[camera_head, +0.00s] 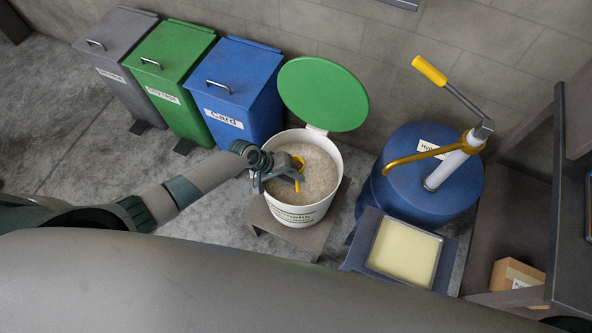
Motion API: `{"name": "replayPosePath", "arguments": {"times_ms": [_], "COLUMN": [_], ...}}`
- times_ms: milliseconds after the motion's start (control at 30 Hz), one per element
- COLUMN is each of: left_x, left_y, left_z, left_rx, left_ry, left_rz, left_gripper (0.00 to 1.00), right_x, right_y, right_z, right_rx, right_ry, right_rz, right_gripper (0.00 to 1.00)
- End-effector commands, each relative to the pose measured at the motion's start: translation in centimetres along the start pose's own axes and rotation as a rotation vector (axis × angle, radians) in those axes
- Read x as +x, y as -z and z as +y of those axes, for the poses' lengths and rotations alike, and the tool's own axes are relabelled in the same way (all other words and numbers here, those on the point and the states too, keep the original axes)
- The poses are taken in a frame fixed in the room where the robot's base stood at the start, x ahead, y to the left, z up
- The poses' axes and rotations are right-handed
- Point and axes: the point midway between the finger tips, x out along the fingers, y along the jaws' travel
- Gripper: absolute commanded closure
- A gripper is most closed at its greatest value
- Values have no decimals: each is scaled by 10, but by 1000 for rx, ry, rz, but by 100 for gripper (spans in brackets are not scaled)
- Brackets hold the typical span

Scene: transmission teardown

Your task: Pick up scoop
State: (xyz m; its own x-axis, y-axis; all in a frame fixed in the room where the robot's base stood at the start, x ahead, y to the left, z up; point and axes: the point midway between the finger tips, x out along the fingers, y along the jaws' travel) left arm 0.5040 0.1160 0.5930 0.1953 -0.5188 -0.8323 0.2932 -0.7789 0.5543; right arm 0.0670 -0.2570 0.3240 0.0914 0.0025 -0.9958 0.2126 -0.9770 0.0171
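A yellow scoop (298,161) is in the white bucket (292,212) of pale granules, partly hidden by my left gripper. My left arm comes in from the left. My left gripper (291,176) is over the bucket, right at the scoop, with yellow showing on both sides of its dark fingers. The fingers are too small and overlapped to tell whether they are closed on the scoop. My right gripper is not in view.
The bucket's green lid (323,94) stands open behind it. The bucket rests on a low stand (315,238). Grey, green and blue bins (236,92) stand at back left. A blue drum (425,185) with a pump and a tray (404,250) are at right.

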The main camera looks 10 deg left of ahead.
Motion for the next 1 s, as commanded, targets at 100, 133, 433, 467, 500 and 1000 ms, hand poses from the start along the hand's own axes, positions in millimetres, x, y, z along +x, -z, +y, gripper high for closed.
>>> {"name": "replayPosePath", "arguments": {"times_ms": [100, 133, 433, 467, 500, 1000], "left_x": [13, 16, 23, 23, 23, 23], "left_y": [0, 0, 0, 0, 0, 0], "left_z": [0, 0, 0, 0, 0, 0], "left_rx": [-2, -2, 0, 0, 0, 0], "left_ry": [0, 0, 0, 0, 0, 0], "left_rz": [-1, -1, 1, 1, 1, 1], "left_gripper": [80, 80, 80, 80, 80, 100], "right_x": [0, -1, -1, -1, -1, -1], "right_y": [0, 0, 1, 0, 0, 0], "right_z": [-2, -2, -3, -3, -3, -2], "right_rx": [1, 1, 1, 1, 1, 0], "right_ry": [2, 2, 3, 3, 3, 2], "right_rz": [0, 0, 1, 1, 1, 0], "right_gripper": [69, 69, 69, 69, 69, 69]}}
